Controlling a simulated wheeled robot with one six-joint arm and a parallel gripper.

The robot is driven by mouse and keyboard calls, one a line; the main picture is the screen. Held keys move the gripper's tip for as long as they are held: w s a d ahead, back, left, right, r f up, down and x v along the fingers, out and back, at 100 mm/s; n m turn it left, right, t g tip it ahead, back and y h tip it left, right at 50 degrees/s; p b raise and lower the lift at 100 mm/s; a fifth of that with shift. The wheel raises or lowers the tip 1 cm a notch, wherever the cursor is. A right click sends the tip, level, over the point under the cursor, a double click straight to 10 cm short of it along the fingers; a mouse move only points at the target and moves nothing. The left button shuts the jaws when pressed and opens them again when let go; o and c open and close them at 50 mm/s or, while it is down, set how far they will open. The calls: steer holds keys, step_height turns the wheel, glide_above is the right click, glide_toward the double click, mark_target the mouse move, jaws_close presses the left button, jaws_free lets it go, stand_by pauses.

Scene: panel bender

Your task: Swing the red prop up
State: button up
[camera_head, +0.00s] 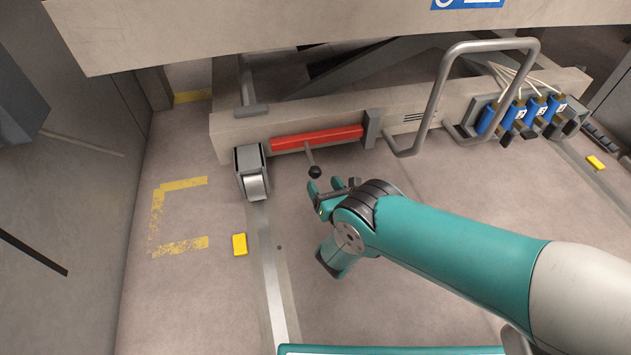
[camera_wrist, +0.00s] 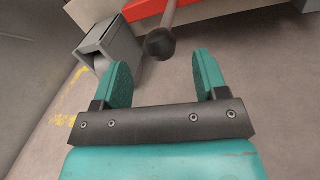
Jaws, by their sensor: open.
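The red prop (camera_head: 318,139) lies flat along the front of the grey base beam, below the raised panel. A grey lever with a round black knob (camera_head: 315,172) sticks out from it towards me. In the wrist view the red prop (camera_wrist: 150,8) crosses the top edge, and the black knob (camera_wrist: 160,44) hangs just beyond my fingertips, roughly between them. My gripper (camera_head: 327,196) is open and empty, a short way in front of the knob. Its two teal fingers (camera_wrist: 163,82) show apart in the wrist view. The knob appears not to touch either finger.
A grey roller block (camera_head: 251,173) stands left of the prop, also in the wrist view (camera_wrist: 108,46). A bent grey tube handle (camera_head: 437,98) rises on the right, near blue cylinders (camera_head: 517,115). A raised grey panel (camera_head: 300,32) overhangs the beam.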

mark_target(318, 176)
steer(key=b+x, duration=0.3)
steer(key=x, duration=0.2)
steer(key=shift+d+f, duration=0.1)
steer(key=shift+f, duration=0.1)
steer(key=shift+w+a+r+b, duration=0.2)
steer(key=shift+w+a+b, duration=0.15)
steer(key=shift+w+b, duration=0.2)
jaws_close()
steer(key=shift+s, duration=0.1)
